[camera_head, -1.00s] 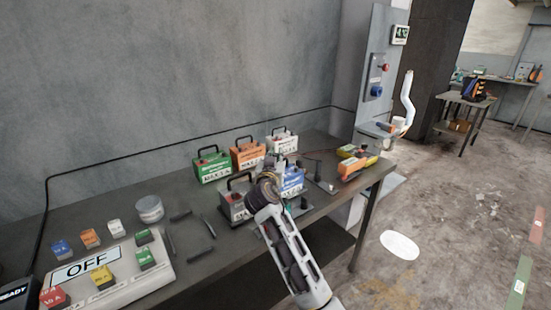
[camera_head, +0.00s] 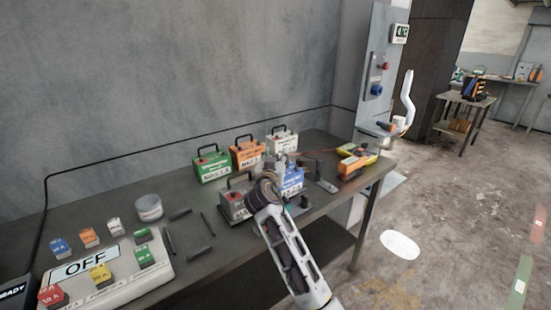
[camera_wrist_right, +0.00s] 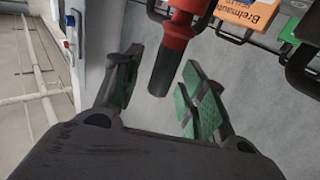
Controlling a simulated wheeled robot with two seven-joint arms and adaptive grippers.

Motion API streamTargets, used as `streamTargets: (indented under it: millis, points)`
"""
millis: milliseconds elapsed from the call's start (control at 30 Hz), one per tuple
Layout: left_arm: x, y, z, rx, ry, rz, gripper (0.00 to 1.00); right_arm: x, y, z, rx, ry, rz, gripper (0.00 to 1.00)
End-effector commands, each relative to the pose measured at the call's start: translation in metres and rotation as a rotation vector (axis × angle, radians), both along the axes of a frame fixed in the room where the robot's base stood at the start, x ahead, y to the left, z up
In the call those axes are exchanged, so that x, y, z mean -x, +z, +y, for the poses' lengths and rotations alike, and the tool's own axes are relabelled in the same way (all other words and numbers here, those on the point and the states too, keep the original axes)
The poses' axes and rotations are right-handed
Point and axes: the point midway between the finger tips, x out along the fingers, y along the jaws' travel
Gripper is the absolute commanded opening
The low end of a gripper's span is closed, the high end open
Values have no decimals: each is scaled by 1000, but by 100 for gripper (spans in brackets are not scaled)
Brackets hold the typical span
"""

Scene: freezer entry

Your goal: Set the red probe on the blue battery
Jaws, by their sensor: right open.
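The blue battery (camera_head: 293,180) stands on the workbench, partly hidden behind my right gripper. My right gripper (camera_wrist_right: 162,62) is open, with green-padded fingers. In the right wrist view the red probe (camera_wrist_right: 177,37) shows its red body, and its dark lower part hangs between the two fingers, with visible gaps on both sides. The fingers do not close on it. In the head view my right gripper (camera_head: 270,170) is over the grey and blue batteries; its fingers and the probe are hard to make out there. My left gripper is not in view.
Green (camera_head: 211,168), orange (camera_head: 246,156), white (camera_head: 282,143) and grey (camera_head: 235,207) batteries stand close around. A yellow and orange meter (camera_head: 356,162) lies to the right. Dark loose pieces and an OFF panel (camera_head: 88,265) lie to the left. The bench's right end is near.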

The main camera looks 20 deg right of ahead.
Motion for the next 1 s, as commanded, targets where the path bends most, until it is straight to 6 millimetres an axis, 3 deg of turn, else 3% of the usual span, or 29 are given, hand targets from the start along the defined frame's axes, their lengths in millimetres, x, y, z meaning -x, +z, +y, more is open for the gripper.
streamTargets:
  millis: [367, 1000]
  points:
    - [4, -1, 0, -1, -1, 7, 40, 10, -1, 5, 0, 1, 0, 42]
    - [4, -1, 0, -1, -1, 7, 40, 60, -1, 28, 0, 1, 1, 42]
